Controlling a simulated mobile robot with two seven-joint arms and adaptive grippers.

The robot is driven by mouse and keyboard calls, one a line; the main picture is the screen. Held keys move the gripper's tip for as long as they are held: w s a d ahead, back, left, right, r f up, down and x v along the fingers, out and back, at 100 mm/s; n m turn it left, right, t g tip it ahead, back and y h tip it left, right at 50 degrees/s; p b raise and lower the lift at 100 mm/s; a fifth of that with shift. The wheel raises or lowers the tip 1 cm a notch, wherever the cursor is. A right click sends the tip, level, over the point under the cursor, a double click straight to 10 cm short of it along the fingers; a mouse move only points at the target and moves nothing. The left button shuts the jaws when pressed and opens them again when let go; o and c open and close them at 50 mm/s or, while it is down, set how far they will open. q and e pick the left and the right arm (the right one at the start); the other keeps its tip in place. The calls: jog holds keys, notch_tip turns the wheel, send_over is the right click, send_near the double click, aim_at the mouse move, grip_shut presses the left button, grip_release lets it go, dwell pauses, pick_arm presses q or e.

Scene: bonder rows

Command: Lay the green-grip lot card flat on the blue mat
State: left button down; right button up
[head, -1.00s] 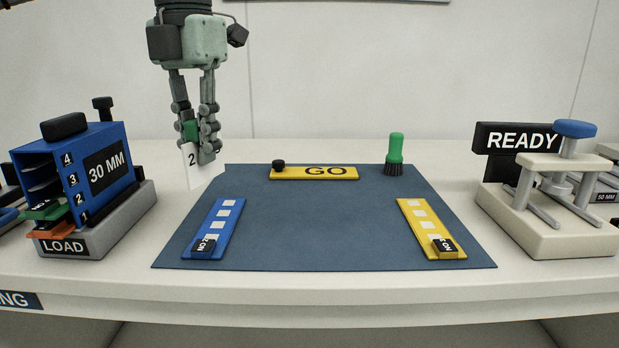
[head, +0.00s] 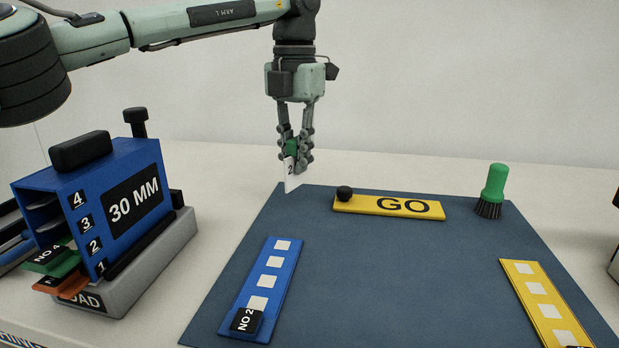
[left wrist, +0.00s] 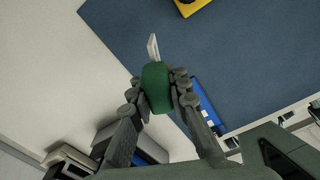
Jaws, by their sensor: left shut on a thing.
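The card hangs upright below the fingers, above the back left corner of the blue mat (head: 380,270). In the left wrist view, the green grip (left wrist: 156,87) sits between the fingers and the white card (left wrist: 153,47) shows edge-on beyond it. Whether the card's lower edge touches anything, I cannot tell. My right gripper is not in view.
A blue 30 MM rack (head: 95,200) stands left of the mat, with green and orange pieces in its slots. On the mat lie a blue strip (head: 262,285), a yellow GO bar (head: 388,207) and a yellow strip (head: 545,305). A green brush (head: 492,190) stands at the back right. The mat's middle is clear.

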pick_arm(q)
jog(key=w+f, duration=0.1)
jog(key=w+d, duration=0.1)
jog(key=shift+w+d+f, duration=0.1)
jog(key=shift+w+f, duration=0.2)
jog(key=shift+f, duration=2)
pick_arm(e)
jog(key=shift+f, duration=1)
pick_arm(q)
jog(key=shift+f, duration=0.15)
jog(key=c, duration=1.5)
grip_release()
jog(key=shift+o, duration=0.2)
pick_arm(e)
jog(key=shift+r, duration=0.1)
pick_arm(q)
notch_tip(320, 180, up, 11)
jog(key=shift+r+p, duration=0.1)
jog(key=shift+p, duration=0.65)
jog(key=shift+r, duration=0.6)
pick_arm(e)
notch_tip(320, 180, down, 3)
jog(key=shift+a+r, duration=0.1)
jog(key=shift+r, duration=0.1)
pick_arm(q)
jog(key=shift+f, duration=0.1)
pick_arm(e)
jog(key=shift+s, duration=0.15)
